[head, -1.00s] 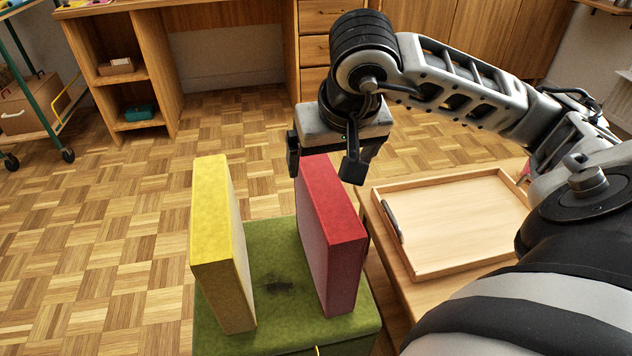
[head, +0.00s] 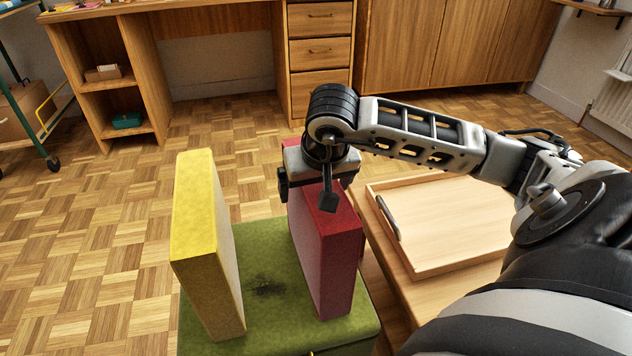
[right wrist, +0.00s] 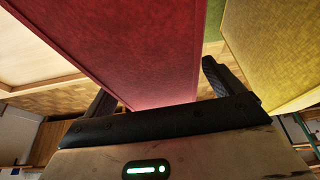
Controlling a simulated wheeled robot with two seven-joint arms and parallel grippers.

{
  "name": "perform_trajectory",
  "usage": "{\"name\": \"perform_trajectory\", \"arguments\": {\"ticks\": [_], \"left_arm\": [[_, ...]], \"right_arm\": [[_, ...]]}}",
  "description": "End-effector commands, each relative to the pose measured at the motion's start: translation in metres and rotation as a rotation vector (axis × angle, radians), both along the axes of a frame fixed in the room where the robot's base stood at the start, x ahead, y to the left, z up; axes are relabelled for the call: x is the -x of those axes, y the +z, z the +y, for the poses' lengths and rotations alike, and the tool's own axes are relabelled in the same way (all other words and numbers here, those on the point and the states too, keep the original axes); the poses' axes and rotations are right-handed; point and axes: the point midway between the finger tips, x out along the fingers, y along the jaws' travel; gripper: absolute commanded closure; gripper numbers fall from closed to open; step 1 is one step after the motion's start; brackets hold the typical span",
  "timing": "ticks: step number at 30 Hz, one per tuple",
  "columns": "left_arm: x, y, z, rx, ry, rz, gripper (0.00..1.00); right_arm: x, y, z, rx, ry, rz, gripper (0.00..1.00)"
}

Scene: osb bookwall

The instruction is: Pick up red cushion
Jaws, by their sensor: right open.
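The red cushion (head: 337,255) stands upright on edge on a green padded top (head: 268,315). My right gripper (head: 306,191) is at its upper edge, with one finger on each side of it. The jaws are open. In the right wrist view the red cushion (right wrist: 140,45) fills the space between the two fingers (right wrist: 158,92), with a gap visible beside the right-hand finger. I cannot tell whether the other finger touches it. My left gripper is not in view.
A yellow cushion (head: 207,245) stands upright left of the red one, with a gap between them. A wooden tray (head: 440,268) with dark handles lies on a table to the right. A desk with drawers (head: 320,50) stands behind. The parquet floor at left is clear.

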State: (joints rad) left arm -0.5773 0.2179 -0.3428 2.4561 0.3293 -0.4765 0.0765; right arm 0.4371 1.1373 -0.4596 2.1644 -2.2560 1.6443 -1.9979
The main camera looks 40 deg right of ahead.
Motion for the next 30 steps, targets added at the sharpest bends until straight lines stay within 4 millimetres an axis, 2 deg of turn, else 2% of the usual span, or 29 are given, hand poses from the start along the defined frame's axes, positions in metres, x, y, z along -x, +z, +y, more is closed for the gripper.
{"name": "perform_trajectory", "arguments": {"ticks": [3, 11, 30], "left_arm": [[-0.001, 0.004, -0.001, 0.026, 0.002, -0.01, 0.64], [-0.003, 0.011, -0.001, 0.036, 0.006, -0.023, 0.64], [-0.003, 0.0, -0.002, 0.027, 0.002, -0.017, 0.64]], "right_arm": [[-0.003, -0.008, -0.001, 0.0, -0.001, -0.001, 0.07], [-0.003, -0.008, -0.002, 0.0, 0.0, -0.001, 0.07], [-0.003, -0.012, -0.001, 0.0, 0.0, -0.002, 0.07]]}}
